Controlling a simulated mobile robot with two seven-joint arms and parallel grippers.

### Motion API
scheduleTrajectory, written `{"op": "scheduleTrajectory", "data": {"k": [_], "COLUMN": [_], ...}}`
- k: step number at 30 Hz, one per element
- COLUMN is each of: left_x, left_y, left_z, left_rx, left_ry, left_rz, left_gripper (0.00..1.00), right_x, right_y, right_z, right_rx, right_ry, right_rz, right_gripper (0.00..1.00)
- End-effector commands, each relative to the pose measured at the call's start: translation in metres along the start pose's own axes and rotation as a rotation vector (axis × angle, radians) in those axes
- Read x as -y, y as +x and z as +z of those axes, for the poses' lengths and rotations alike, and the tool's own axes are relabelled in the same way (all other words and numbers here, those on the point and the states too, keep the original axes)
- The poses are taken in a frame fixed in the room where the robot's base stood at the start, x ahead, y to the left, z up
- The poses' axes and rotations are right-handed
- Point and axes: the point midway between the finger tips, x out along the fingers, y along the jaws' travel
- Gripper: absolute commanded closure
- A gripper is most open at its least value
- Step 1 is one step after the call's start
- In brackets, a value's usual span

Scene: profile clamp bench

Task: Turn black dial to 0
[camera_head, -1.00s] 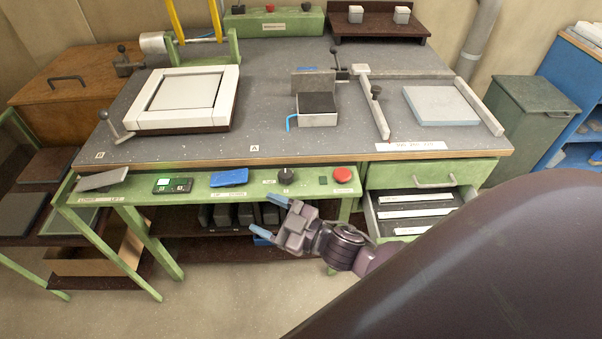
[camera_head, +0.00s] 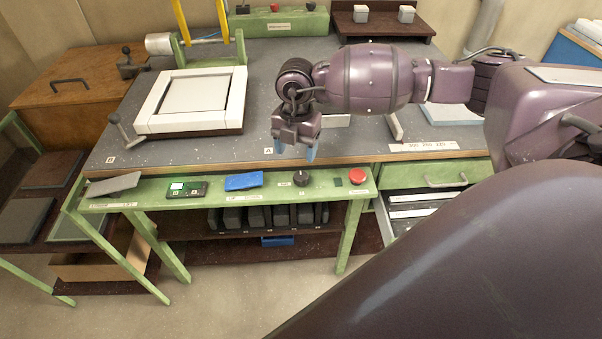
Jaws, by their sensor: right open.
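The black dial (camera_head: 301,178) is a small round knob on the green front panel (camera_head: 140,203) of the bench, between the blue pad and the red button. Which mark it points at is too small to read. My right gripper (camera_head: 296,152) points down with its blue fingertips just above and behind the dial, over the bench's front edge. It is open and empty, and appears apart from the dial. My left gripper is not in view.
On the panel are a red button (camera_head: 357,176), a blue pad (camera_head: 244,181) and a small green display (camera_head: 187,190). A white frame (camera_head: 152,121) lies on the bench at left. An open drawer (camera_head: 402,212) sticks out below right.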

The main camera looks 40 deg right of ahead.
Motion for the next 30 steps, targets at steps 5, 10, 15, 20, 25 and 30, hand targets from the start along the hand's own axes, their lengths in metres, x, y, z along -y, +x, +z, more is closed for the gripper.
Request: {"op": "scheduleTrajectory", "data": {"k": [5,10,15,20,25,30], "left_x": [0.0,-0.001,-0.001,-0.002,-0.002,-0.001], "left_y": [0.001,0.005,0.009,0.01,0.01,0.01], "left_z": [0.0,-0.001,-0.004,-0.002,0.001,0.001], "left_rx": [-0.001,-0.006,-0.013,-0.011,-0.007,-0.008], "left_ry": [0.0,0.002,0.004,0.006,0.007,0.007], "left_rz": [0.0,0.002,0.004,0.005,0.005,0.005], "left_gripper": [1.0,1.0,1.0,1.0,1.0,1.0], "right_x": [0.003,0.004,0.005,0.005,0.005,0.005], "right_y": [-0.003,0.018,0.049,0.074,0.092,0.099], "right_z": [0.015,0.016,0.017,0.018,0.019,0.02], "right_rx": [0.065,0.062,0.06,0.06,0.061,0.061], "right_ry": [0.034,0.034,0.032,0.031,0.031,0.031], "right_rz": [-0.025,-0.025,-0.027,-0.025,-0.023,-0.021], "right_gripper": [0.35,0.35,0.35,0.35,0.35,0.35]}}
